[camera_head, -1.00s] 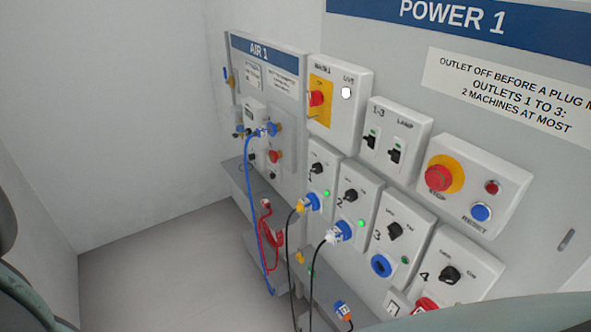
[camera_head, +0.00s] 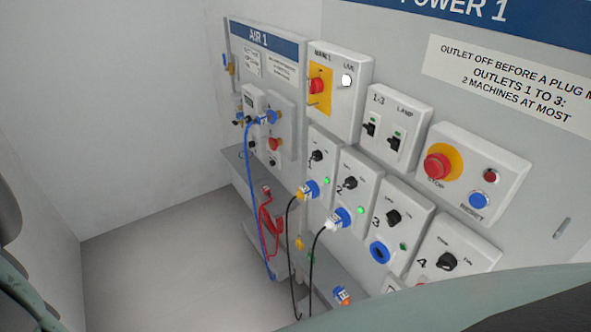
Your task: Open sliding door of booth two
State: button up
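No sliding door and no sign for booth two show in this view. The camera faces a wall corner with a POWER 1 panel (camera_head: 530,160) and an AIR 1 panel (camera_head: 262,60). My gripper is not in the picture. Dark and grey-green curved shapes at the lower left and lower right edges look like parts of my own body.
Outlets 1 and 2 hold plugs (camera_head: 307,190) (camera_head: 338,218) with black cables and lit green lamps. A red stop button (camera_head: 437,167) sits to their right. A blue hose (camera_head: 262,215) and red coiled hose (camera_head: 270,232) hang by a grey ledge. Bare floor (camera_head: 165,265) lies at left.

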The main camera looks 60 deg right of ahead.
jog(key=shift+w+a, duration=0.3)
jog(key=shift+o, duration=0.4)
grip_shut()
